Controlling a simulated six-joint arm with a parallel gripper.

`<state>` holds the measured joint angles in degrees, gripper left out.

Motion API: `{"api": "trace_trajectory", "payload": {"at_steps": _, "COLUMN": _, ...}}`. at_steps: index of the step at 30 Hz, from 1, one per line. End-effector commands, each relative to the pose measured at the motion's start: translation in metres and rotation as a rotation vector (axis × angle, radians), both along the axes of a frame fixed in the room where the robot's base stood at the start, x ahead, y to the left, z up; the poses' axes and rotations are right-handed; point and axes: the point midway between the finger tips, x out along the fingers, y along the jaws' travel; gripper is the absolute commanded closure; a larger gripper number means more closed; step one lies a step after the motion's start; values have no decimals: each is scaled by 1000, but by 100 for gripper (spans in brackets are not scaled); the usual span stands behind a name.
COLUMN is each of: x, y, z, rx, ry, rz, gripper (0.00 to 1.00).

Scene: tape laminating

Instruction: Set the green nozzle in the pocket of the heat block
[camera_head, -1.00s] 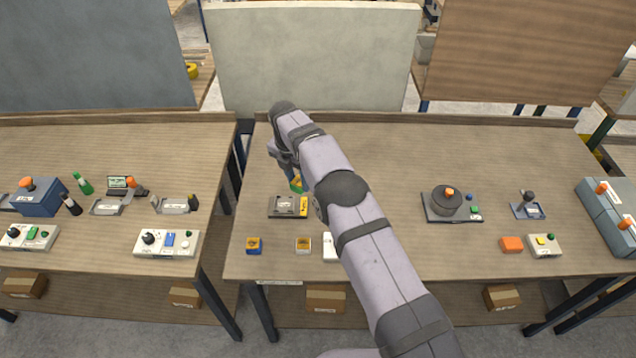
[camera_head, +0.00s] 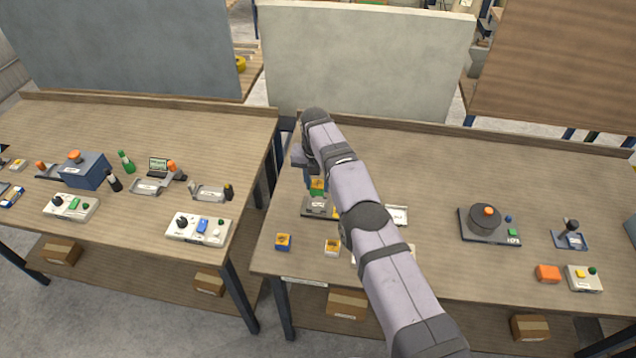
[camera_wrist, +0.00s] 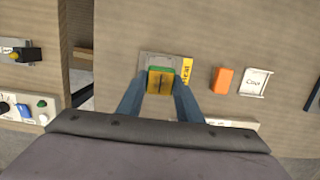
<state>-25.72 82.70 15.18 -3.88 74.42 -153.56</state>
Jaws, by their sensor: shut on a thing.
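The green nozzle (camera_wrist: 160,71), a small block with a green edge and a yellow-orange face, is held between the two blue fingers of my gripper (camera_wrist: 161,84). It also shows in the head view (camera_head: 317,186). The heat block (camera_head: 313,212) is a grey plate with a yellow label, and the nozzle appears over it. In the wrist view the heat block (camera_wrist: 146,62) and its label (camera_wrist: 188,70) stick out around the nozzle. The pocket is hidden behind the nozzle and fingers. I cannot tell whether the nozzle touches the block.
An orange block (camera_wrist: 221,81) and a white labelled plate (camera_wrist: 256,83) lie right of the heat block. Two small blocks, one blue and orange (camera_head: 283,242) and one white and orange (camera_head: 332,247), stand near the front edge. A gap separates the left table (camera_head: 140,222).

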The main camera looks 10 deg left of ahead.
Motion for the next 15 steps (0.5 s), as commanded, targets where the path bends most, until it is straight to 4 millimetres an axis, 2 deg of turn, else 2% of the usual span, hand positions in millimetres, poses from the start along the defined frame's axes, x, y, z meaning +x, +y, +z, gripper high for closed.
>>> {"api": "trace_trajectory", "payload": {"at_steps": 15, "x": 0, "y": 0, "z": -32, "rx": 0, "ry": -2, "rz": -2, "gripper": 92}}
